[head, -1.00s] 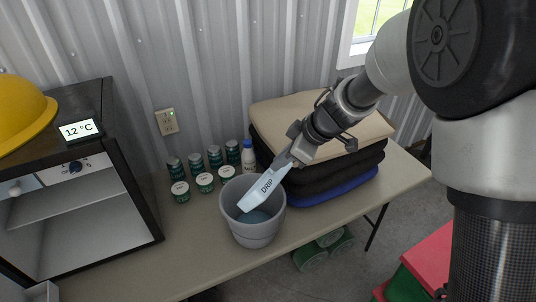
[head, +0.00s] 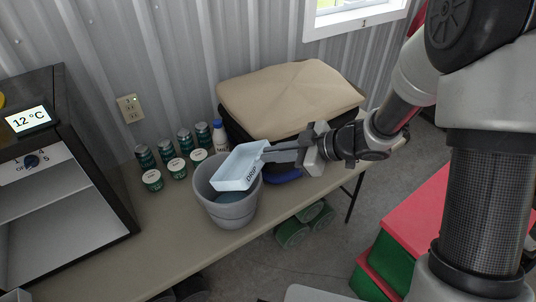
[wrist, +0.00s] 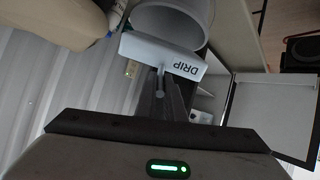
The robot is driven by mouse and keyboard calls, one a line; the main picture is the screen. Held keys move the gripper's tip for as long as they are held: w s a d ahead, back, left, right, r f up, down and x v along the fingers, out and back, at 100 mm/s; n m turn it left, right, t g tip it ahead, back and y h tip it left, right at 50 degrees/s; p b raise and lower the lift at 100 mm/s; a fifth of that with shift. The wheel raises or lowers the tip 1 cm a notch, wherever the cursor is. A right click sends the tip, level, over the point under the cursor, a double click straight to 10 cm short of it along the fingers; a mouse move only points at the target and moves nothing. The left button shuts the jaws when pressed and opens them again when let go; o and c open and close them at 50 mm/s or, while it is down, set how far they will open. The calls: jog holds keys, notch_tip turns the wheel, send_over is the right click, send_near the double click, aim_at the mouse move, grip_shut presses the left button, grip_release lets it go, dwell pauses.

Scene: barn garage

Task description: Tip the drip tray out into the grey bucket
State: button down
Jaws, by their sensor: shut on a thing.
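The drip tray (head: 241,166) is pale blue-white and marked DRIP. My gripper (head: 270,153) is shut on it at its right end and holds it over the mouth of the grey bucket (head: 232,212). In the head view the tray's open side faces up, with a slight tilt. The bucket stands on the table and what looks like bluish liquid shows inside it. In the wrist view the tray (wrist: 165,55) sits in front of the bucket (wrist: 170,20); the tray's inside is hidden there.
Several green cans (head: 184,141) and white-lidded tubs (head: 176,166) stand left of the bucket, with a milk bottle (head: 220,137) behind it. An open mini fridge (head: 60,170) is at left. The front table strip (head: 150,245) is clear.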

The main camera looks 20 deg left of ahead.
jog(key=shift+d+f+y+b, duration=0.3)
jog(key=shift+f+b, duration=0.35)
jog(key=shift+b, duration=0.3)
notch_tip(320, 180, down, 8)
jog(key=d+t+y+b, duration=0.1)
jog(key=y+b, duration=0.4)
jog(key=b, duration=1.1)
jog(key=shift+s+d+y, duration=0.25)
jog(key=shift+d+y, duration=0.05)
jog(key=shift+d, duration=0.45)
jog(key=shift+d, duration=0.1)
